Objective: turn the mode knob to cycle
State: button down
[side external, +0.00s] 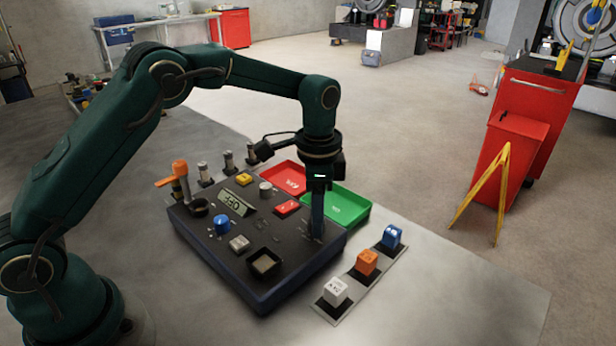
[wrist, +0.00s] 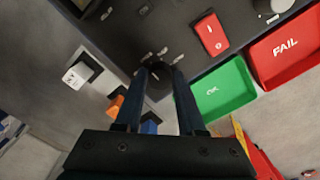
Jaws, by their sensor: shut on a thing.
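The mode knob (wrist: 158,86) is a dark round knob on the dark panel (wrist: 120,30), with small labels around it too blurred to read in the wrist view. My gripper (wrist: 160,72) points down at it, with one finger on each side, shut on the knob. In the side view my gripper (side external: 317,236) is at the panel's right corner, and its fingers hide the knob. Which way the knob points cannot be told. A small display (side external: 232,203) on the panel seems to read OFF.
Green (side external: 350,205) and red (side external: 272,174) trays lie behind. White (side external: 335,291), orange (side external: 366,262) and blue (side external: 391,236) blocks stand to the right.

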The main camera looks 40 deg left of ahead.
dwell(0.4)
jog(key=c, duration=0.5)
grip_release()
jog(key=shift+r, duration=0.1)
jog(key=shift+r, duration=2.5)
jog(key=shift+r, duration=0.1)
